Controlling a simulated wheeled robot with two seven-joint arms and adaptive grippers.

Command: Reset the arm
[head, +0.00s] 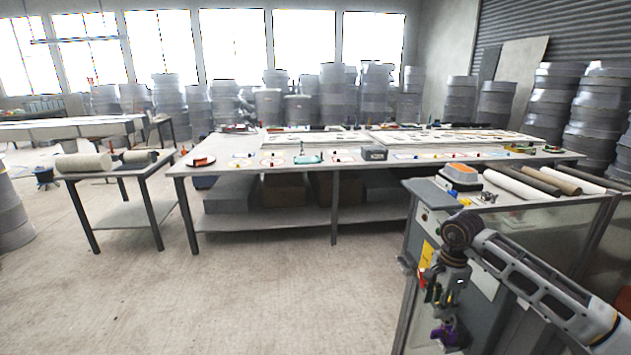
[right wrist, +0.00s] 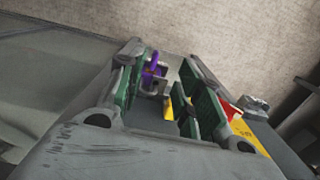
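My right arm comes in from the right in the head view, with the right gripper (head: 444,292) hanging downward in front of the grey cabinet (head: 480,262). In the right wrist view the fingers of the right gripper (right wrist: 165,95) have green inner pads and stand apart with a gap between them. A small purple and grey item (head: 447,333) shows just below the fingers in the head view. The purple item (right wrist: 154,70) also shows beyond the gap in the right wrist view; I cannot tell what it rests on. My left gripper is out of view.
The cabinet top carries rolls (head: 520,185) and an orange-topped device (head: 460,176). A long worktable (head: 335,178) with small items stands ahead. A side table (head: 118,168) with rolls stands left. The floor (head: 260,300) in front is clear.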

